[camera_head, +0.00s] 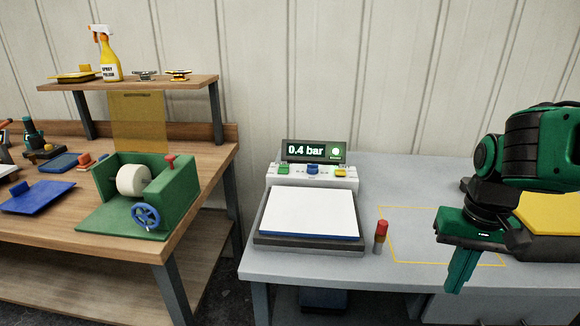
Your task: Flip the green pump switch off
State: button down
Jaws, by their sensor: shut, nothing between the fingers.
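The green pump switch (284,169) is the left one of several coloured controls on the light panel behind the pad on the grey table. It is too small to tell which way it is set. The display (316,151) above it reads 0.4 bar. My gripper (458,285) is at the right, near the front of the grey table, with its green fingers shut and empty, pointing down. It is well to the right of the switch and apart from it.
A blue control (313,169) and a yellow one (341,173) sit beside the switch. A white pad (311,212) lies in front. A red-capped stick (381,236) stands between the pad and my gripper. A wooden bench (215,165) with a green roll holder (182,195) is at the left.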

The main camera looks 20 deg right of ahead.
aim_at(284, 169)
jog(key=k, duration=1.05)
jog(key=u, duration=0.5)
jog(key=i, duration=1.95)
jog(key=z, duration=0.45)
